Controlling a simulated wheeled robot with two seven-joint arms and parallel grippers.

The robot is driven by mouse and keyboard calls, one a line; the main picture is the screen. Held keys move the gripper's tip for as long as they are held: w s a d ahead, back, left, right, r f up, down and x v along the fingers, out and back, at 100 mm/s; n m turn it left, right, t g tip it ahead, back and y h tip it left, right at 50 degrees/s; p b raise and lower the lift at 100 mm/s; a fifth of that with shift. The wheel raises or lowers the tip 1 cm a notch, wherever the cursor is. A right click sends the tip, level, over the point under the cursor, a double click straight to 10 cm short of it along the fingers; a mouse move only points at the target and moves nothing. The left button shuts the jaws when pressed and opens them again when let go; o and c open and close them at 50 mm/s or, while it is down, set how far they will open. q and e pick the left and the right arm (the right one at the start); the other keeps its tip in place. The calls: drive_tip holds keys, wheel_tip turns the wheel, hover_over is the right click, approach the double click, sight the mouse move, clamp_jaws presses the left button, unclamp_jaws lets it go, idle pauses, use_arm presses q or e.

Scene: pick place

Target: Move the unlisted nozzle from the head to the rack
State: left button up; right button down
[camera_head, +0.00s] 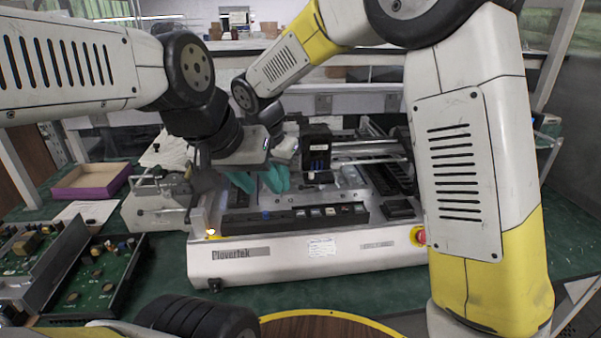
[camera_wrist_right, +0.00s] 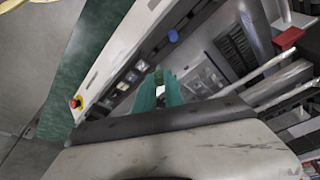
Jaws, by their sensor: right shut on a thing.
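The black placement head (camera_head: 317,145) hangs from the gantry of the white machine, with small blue-marked tips at its lower end. The dark nozzle rack (camera_head: 295,216) runs along the machine's front edge; it also shows in the right wrist view (camera_wrist_right: 122,88). One blue piece (camera_wrist_right: 172,36) and several pale pieces sit along it. My right gripper (camera_head: 277,181) is left of the head and behind the rack. Its teal fingers are close together, shut on a nozzle mostly hidden between them (camera_wrist_right: 158,73). My left gripper (camera_head: 240,182) is beside it to the left; its jaws are unclear.
The machine's body (camera_head: 270,262) stands on a green table, with a red stop button (camera_head: 418,236) at its front right. Gantry rails (camera_head: 370,148) lie right of the head. A purple-sided tray (camera_head: 90,190) and circuit-board boxes (camera_head: 95,275) stand at the left.

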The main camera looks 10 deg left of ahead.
drive_tip(key=shift+f, duration=3.8)
drive_tip(key=shift+f, duration=0.15)
drive_tip(key=c, duration=1.3)
unclamp_jaws()
drive_tip(key=shift+c, duration=0.3)
drive_tip(key=c, duration=0.3)
drive_tip(key=shift+c, duration=0.2)
drive_tip(key=shift+r, duration=3.55)
